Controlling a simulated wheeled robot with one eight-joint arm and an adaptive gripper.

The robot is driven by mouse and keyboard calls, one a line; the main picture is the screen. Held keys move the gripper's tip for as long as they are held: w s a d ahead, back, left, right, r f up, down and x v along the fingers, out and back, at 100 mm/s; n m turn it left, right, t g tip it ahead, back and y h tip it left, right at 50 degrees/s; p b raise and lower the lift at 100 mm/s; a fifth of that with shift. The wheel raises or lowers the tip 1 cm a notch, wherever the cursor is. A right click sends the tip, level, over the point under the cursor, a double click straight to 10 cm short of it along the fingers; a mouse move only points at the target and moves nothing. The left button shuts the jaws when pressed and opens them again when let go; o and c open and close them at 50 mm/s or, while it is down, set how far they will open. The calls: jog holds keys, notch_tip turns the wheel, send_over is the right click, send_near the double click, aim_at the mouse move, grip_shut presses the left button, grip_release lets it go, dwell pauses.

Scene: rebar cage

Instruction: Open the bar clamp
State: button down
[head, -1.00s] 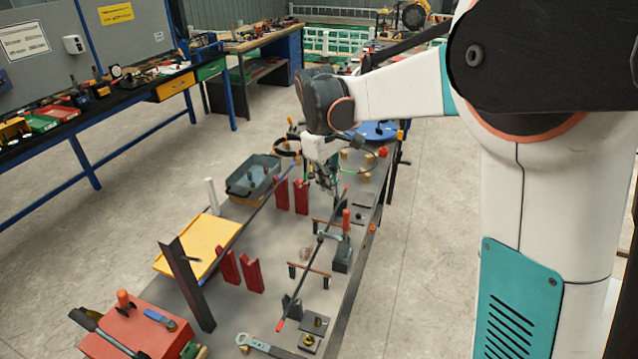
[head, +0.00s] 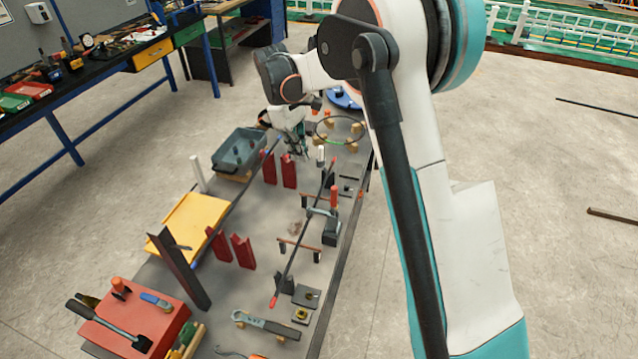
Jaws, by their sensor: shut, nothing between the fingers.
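The bar clamp, as far as I can tell, is the grey toggle clamp (head: 321,212) with an upright orange-red handle (head: 333,196). It stands on a dark block (head: 331,234) near the table's right edge. A long dark bar (head: 294,257) with red ends runs by the clamp; whether the jaw touches it is too small to tell. My gripper (head: 299,154) points down beyond the clamp and to its left, near the far red uprights. It is shut and empty, apart from the clamp. Its fingertips are small and partly lost against the background.
Red uprights (head: 289,171) stand to the clamp's left. A grey bin (head: 238,150), a yellow panel (head: 190,226) and a dark angle post (head: 180,268) line the left side. A red toolbox (head: 137,318) is at the near end. A wire ring (head: 340,130) lies beyond.

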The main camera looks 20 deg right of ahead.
jog(key=s+d+f+b, duration=0.1)
jog(key=s+d+f, duration=0.1)
jog(key=f, duration=0.3)
jog(key=s+d+f+b, duration=0.1)
jog(key=s+d+f, duration=0.1)
jog(key=f, duration=0.2)
jog(key=shift+s+d+f, duration=0.3)
jog(key=shift+f, duration=0.1)
jog(key=shift+d, duration=0.1)
jog(key=shift+s+d+r+y, duration=0.15)
jog(key=shift+s+d+y, duration=0.05)
jog(key=shift+y, duration=0.2)
